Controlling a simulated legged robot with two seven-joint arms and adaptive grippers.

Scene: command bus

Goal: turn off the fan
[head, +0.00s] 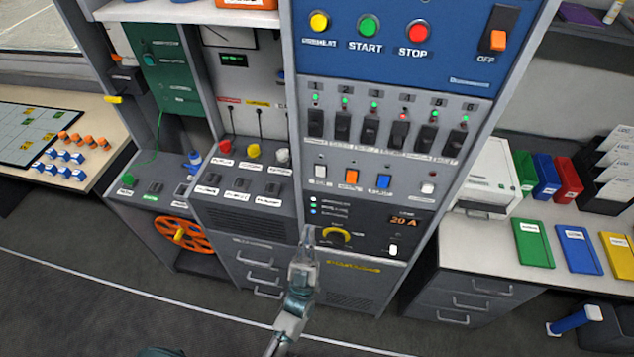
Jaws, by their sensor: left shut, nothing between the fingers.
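No fan and no readable fan label shows. The central control cabinet (484,119) has a row of black numbered switches (370,130); the lamp over number 4 is red, the other lamps green. An orange switch (498,41) labelled OFF is at the upper right. My left gripper (308,234) is shut and empty, just left of the dial; contact cannot be told. My right gripper is not in view.
Yellow, green and red START/STOP buttons (368,27) are at the top. A lower console (245,180) and an orange wheel (182,235) are left. A counter (480,243) with coloured binders is right. Floor (90,310) is open in front.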

